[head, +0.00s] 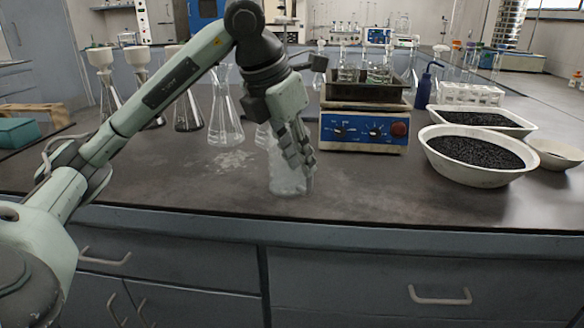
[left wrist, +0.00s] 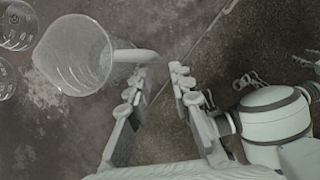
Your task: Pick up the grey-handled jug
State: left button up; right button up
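The clear jug (head: 287,178) stands upright near the front edge of the dark bench, partly hidden behind my left gripper (head: 300,160). In the left wrist view the jug (left wrist: 75,58) is left of the fingers, and its pale grey handle (left wrist: 136,56) points toward the gap between the fingertips. My left gripper (left wrist: 160,78) is open there, one finger on each side of the handle's outer end in the picture. I cannot tell whether a finger touches the handle. My right gripper does not show.
Conical flasks (head: 224,120) stand behind the jug to the left. A blue-fronted hot plate (head: 362,132) is behind to the right. A white bowl of black granules (head: 475,178) and a white tray (head: 520,128) are farther right. The bench front between the jug and the bowl is clear.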

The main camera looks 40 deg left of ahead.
aim_at(309, 191)
pick_arm(q)
jog(key=shift+w+r+x, duration=0.1)
jog(key=shift+w+x, duration=0.1)
jog(key=shift+x, duration=0.8)
jog(key=shift+w+r+x, duration=0.1)
jog(key=shift+w+x, duration=0.05)
jog(key=shift+x, duration=0.85)
jog(key=shift+w+x, duration=0.2)
jog(key=shift+x, duration=0.8)
jog(key=shift+a, duration=0.15)
grip_shut()
jog(key=shift+r, duration=0.1)
